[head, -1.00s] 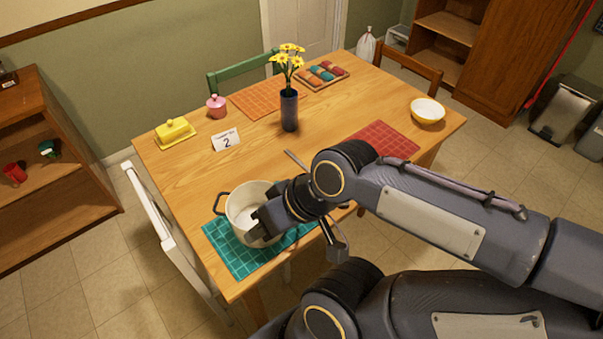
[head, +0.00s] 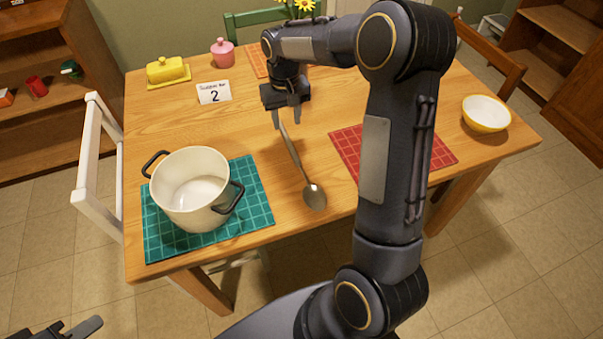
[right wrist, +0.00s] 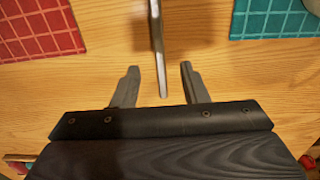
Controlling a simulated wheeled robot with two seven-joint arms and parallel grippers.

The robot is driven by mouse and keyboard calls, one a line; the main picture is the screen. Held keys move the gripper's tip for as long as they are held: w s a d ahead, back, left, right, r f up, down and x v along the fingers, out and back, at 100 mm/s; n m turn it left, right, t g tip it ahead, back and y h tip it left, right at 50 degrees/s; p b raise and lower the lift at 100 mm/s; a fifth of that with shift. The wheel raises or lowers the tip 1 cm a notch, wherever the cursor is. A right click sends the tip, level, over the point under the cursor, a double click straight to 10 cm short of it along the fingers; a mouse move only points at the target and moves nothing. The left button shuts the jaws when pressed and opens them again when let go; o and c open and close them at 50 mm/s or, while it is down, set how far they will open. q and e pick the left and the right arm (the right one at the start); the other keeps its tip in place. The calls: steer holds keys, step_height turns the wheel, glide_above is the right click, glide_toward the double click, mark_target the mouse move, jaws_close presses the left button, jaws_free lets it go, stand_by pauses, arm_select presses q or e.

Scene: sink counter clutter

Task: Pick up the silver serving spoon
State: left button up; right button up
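The silver serving spoon (head: 293,155) lies on the wooden table, its bowl toward the front edge and its handle pointing to the back. My right gripper (head: 287,118) is at the handle's end, with its fingers pointing down. In the right wrist view, the handle (right wrist: 157,50) reaches between the two spread fingers of my right gripper (right wrist: 158,85) without visible contact. The spoon's bowl is out of that view. My left gripper (head: 75,330) shows only in part at the bottom left corner of the head view, away from the table; its opening is unclear.
A cream pot (head: 190,190) with dark handles stands on a teal mat (head: 255,195) left of the spoon. A red mat (head: 345,150) lies to the right. A number card (head: 213,93), yellow butter dish (head: 167,70) and pink jar (head: 222,52) stand behind. A yellow bowl (head: 485,113) is far right.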

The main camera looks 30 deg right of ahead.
mark_target(288, 142)
step_height(288, 142, down, 7)
steer(key=shift+d, duration=0.1)
stand_by(0.3)
steer(key=shift+c, duration=0.4)
jaws_close()
